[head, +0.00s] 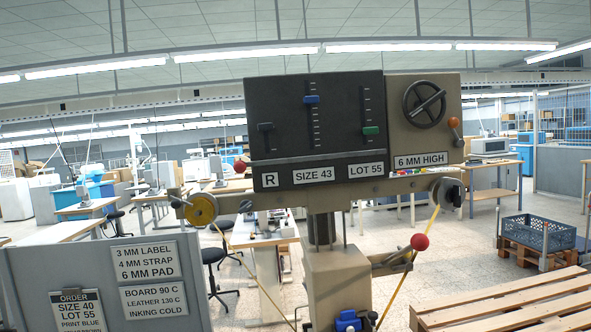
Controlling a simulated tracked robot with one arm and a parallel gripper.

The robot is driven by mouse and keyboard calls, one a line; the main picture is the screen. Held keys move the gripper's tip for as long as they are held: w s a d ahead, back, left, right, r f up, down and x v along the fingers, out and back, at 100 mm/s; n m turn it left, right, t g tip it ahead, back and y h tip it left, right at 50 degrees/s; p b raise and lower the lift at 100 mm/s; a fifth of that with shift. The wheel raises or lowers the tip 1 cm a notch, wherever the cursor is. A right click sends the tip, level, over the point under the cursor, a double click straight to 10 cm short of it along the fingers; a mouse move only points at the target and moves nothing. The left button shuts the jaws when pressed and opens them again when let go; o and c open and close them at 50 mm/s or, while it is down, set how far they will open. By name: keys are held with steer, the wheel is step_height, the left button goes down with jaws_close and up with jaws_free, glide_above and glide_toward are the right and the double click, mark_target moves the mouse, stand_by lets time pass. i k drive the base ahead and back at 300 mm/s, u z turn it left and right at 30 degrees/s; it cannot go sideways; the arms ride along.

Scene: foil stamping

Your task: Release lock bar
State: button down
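The stamping machine's dark panel (315,115) stands in the middle, with black, blue and green sliders and labels R, SIZE 43 and LOT 55. The beige panel to its right carries a handwheel (424,101), an orange-knobbed lever (454,128) and a 6 MM HIGH label. A red-knobbed lever (418,242) sticks out right of the column, and another red knob (240,166) shows at the left. No part is labelled as the lock bar, and I cannot tell which it is. A blue part (347,321) is cut by the bottom edge. My gripper is not in view.
A grey board (105,310) at lower left carries an order card and several labels. A wooden pallet (520,305) lies at lower right, with a blue crate (538,234) on another pallet behind. Yellow cords run down from pulleys (201,209) beside the column. Workbenches stand behind.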

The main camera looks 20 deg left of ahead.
mark_target(239, 167)
steer(key=z, duration=0.2)
steer(key=i, duration=1)
steer(key=u, duration=0.1)
